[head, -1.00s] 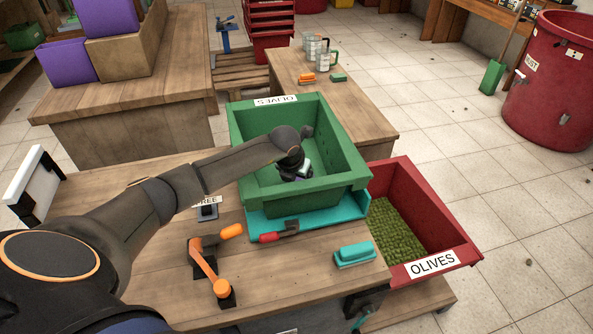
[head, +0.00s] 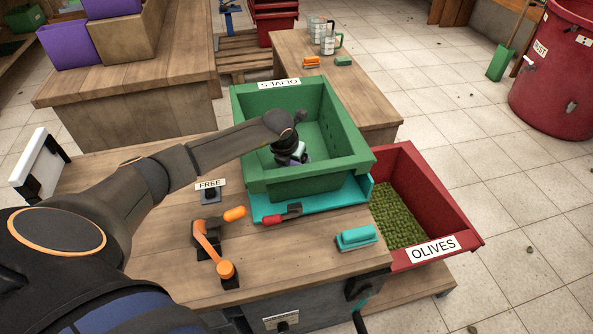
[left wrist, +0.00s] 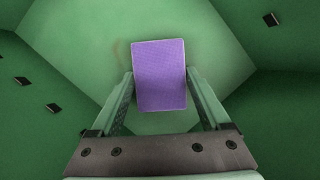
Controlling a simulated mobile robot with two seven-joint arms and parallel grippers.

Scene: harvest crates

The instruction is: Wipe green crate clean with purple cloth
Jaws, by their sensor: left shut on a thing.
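The green crate (head: 312,184) with an OLIVES label stands on a teal tray (head: 352,193) on the wooden workbench. My left arm reaches over the crate's left side, and my left gripper (head: 299,158) is inside it, pointing down. It is shut on the purple cloth (left wrist: 160,75). In the left wrist view the cloth shows as a flat rectangle between the fingers, over the crate's floor. I cannot tell whether it touches the floor. A faint brownish mark shows beside the cloth's left edge. My right gripper is in neither view.
A teal brush (head: 356,238), a red-handled clamp (head: 282,214) and an orange-handled lever (head: 210,244) are on the bench. A FREE sign (head: 210,184) stands left. A red OLIVES crate (head: 455,225) holding olives stands right. Purple bins (head: 70,45) are at the far left.

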